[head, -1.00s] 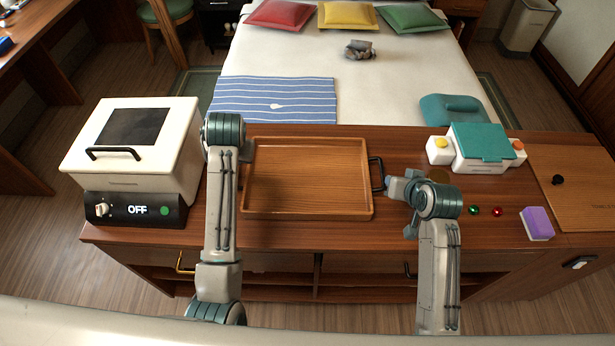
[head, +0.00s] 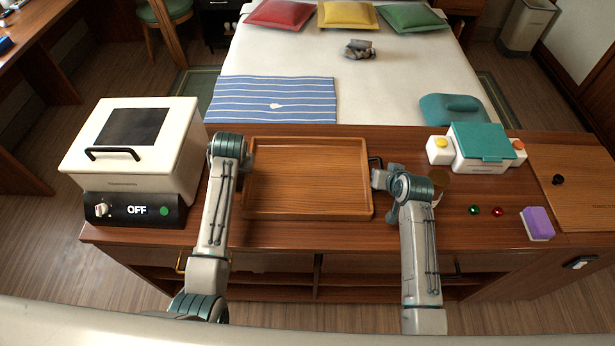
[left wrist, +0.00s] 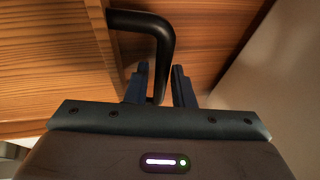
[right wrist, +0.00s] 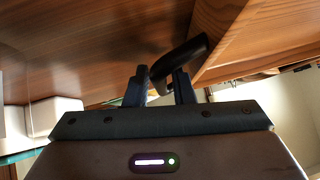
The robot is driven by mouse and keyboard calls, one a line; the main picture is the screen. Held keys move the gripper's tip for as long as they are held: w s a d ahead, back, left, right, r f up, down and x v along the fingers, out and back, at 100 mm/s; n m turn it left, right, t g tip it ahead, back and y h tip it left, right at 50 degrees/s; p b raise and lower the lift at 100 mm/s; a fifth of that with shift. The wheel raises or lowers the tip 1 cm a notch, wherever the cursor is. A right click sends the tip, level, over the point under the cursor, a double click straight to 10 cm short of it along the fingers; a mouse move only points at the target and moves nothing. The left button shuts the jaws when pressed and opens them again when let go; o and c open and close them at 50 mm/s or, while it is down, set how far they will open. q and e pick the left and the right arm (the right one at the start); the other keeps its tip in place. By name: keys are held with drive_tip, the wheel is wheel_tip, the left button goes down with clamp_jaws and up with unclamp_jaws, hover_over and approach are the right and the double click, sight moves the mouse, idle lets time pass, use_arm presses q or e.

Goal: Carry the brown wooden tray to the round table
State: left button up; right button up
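The brown wooden tray (head: 308,212) lies flat and empty on the wooden counter. It has a black handle at each short end. My left gripper (head: 246,160) is at the left handle, partly hidden by the arm. In the left wrist view the black handle (left wrist: 150,22) runs down between the close-set fingers (left wrist: 160,82). My right gripper (head: 380,177) is at the right handle (head: 375,162). In the right wrist view that handle (right wrist: 185,58) runs between the close-set fingers (right wrist: 160,84). Both grippers look shut on the handles. I see no round table.
A white appliance (head: 140,150) marked OFF stands close left of the tray. A teal-lidded white box (head: 480,148), a purple sponge (head: 537,223) and a wooden board (head: 575,185) are on the right. A bed (head: 375,85) with a striped cloth (head: 272,98) lies behind the counter.

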use_arm(q)
drive_tip(key=shift+f, duration=0.1)
use_arm(e)
drive_tip(key=shift+w, duration=0.1)
use_arm(q)
drive_tip(key=shift+c, duration=0.2)
use_arm(e)
drive_tip(key=shift+c, duration=0.2)
use_arm(q)
clamp_jaws()
use_arm(e)
clamp_jaws()
use_arm(q)
drive_tip(key=shift+w, duration=0.1)
